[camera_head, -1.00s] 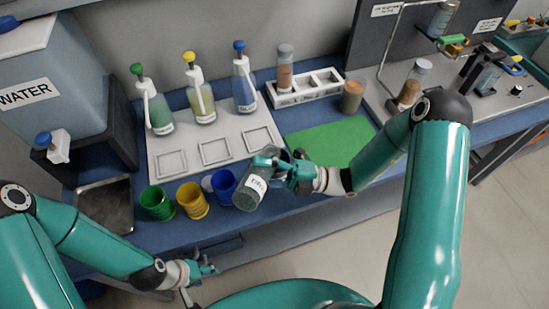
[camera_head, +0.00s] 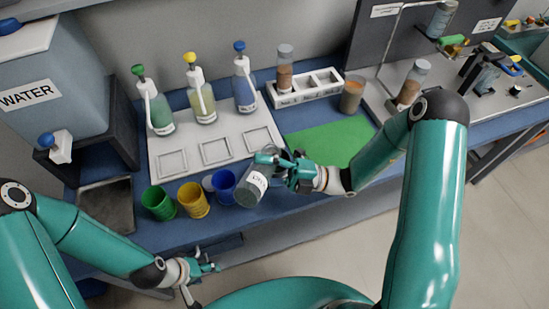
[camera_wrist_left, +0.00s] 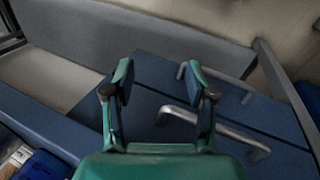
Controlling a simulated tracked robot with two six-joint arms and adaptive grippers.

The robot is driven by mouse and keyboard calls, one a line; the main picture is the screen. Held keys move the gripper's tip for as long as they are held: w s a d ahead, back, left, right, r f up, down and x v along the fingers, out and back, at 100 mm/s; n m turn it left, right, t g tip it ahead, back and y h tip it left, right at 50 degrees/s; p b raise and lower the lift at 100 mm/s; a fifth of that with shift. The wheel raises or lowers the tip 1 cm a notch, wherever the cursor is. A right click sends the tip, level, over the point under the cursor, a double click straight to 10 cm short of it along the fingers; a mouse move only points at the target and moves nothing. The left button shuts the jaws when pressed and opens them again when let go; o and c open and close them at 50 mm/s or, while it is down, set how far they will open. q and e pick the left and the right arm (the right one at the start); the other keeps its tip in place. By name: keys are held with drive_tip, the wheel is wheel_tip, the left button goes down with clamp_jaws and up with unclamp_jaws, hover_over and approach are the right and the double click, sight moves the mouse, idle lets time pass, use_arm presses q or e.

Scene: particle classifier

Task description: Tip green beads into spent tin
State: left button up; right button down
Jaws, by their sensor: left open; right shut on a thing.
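My right gripper (camera_head: 280,165) is shut on a grey cylindrical tin (camera_head: 252,192) with a white label, holding it tilted near the bench's front edge. The label cannot be read clearly. A green cup (camera_head: 158,204), a yellow cup (camera_head: 193,200) and a blue cup (camera_head: 223,188) stand in a row left of the tin, the blue one closest to it. Green beads cannot be made out, and the tin's contents are hidden. My left gripper (camera_head: 206,267) is open and empty in front of the bench, low and left; its spread fingers show in the left wrist view (camera_wrist_left: 160,85).
A white tray (camera_head: 205,133) holds three pump bottles behind the cups. A dark tray (camera_head: 107,208) lies at left below the water tank (camera_head: 45,95). A green mat (camera_head: 325,139) and a white rack (camera_head: 304,91) lie right. Drawer handles (camera_wrist_left: 215,125) are close to my left gripper.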

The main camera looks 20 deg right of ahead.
drive_tip(key=shift+w+d+r+m+t+p, duration=0.2)
drive_tip(key=shift+w+r+m+t+p, duration=0.15)
drive_tip(key=shift+m+p, duration=0.4)
drive_tip(key=shift+w+d+r+m+t+p, duration=0.2)
drive_tip(key=shift+r+m+t+p, duration=0.25)
drive_tip(key=shift+m+p, duration=0.3)
idle(1.2)
